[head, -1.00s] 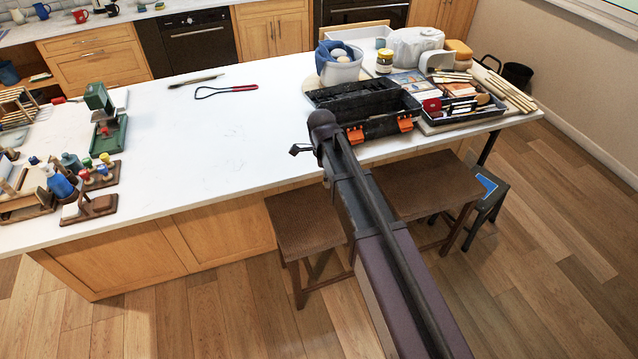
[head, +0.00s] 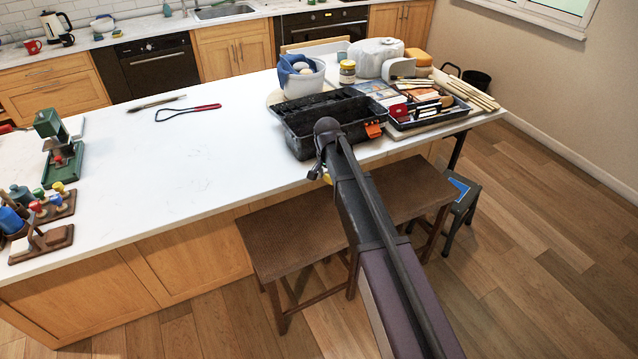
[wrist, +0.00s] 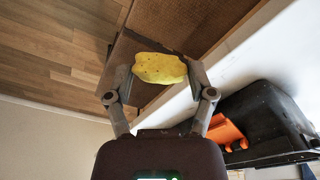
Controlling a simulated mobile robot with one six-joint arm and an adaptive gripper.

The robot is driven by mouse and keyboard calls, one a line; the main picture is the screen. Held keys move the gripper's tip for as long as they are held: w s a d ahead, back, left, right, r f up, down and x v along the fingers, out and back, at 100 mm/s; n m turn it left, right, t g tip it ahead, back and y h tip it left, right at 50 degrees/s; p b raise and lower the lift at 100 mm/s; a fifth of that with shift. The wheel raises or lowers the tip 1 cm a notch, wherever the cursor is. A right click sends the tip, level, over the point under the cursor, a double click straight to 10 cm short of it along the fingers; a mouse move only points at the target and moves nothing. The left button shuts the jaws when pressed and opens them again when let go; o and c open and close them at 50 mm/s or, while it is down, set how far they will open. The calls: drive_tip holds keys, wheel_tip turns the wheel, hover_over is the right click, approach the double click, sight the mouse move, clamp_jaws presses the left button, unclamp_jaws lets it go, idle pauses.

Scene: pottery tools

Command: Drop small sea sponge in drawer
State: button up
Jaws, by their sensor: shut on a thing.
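The small sea sponge (wrist: 160,68) is yellow and dotted with small holes. In the wrist view my gripper (wrist: 158,72) is shut on it, one finger at each side. In the head view my gripper (head: 322,168) is mostly hidden behind my arm, in front of the counter's near edge and above a brown stool; a bit of yellow sponge (head: 327,178) shows below it. A drawer with a wooden front (head: 312,43) appears to stand open at the counter's far side, behind the white bucket. Its inside is mostly hidden.
A black toolbox with orange latches (head: 300,138) stands open near the counter edge by my gripper. Behind it are a white bucket (head: 303,84) and a jar (head: 347,72). A tool tray (head: 425,123) is at right. Brown stools (head: 290,232) stand below.

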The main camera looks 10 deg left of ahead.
drive_tip(key=shift+w+d+f+n+b, duration=0.2)
drive_tip(key=shift+w+d+f+n, duration=0.1)
drive_tip(key=shift+w+d+n, duration=0.25)
drive_tip(key=shift+w+d+f+n+b, duration=0.2)
drive_tip(key=shift+w+d+f+n, duration=0.15)
drive_tip(key=shift+w+n, duration=0.35)
drive_tip(key=shift+s, duration=0.2)
